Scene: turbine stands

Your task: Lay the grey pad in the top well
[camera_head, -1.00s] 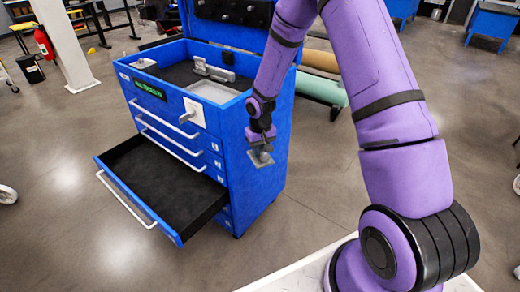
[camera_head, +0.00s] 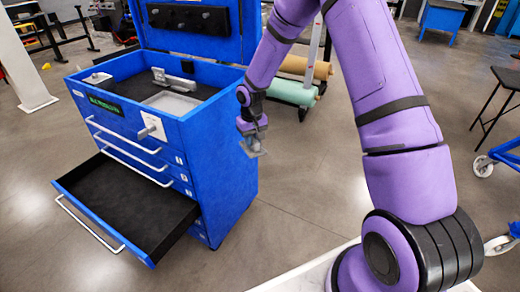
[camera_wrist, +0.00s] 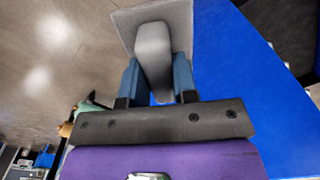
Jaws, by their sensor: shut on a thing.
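The grey pad (camera_head: 253,147) is a flat square plate with a raised grey grip block. My gripper (camera_head: 248,129) is shut on that block and holds the pad in the air, to the right of the blue tool cabinet (camera_head: 228,150). The wrist view shows the pad (camera_wrist: 180,20) beyond the two blue fingers of my gripper (camera_wrist: 157,78), with the block between them. The top well (camera_head: 128,88) is the open, dark-lined top of the cabinet. A light grey tray (camera_head: 172,104) and a grey handled piece lie in it.
The cabinet's lid (camera_head: 218,45) stands open at the back. A lower drawer (camera_head: 125,205) is pulled out, empty, towards the front left. A white plate with a knob (camera_head: 152,127) sits on the cabinet's front. Rolls on a rack (camera_head: 292,92) stand behind; floor right of the cabinet is clear.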

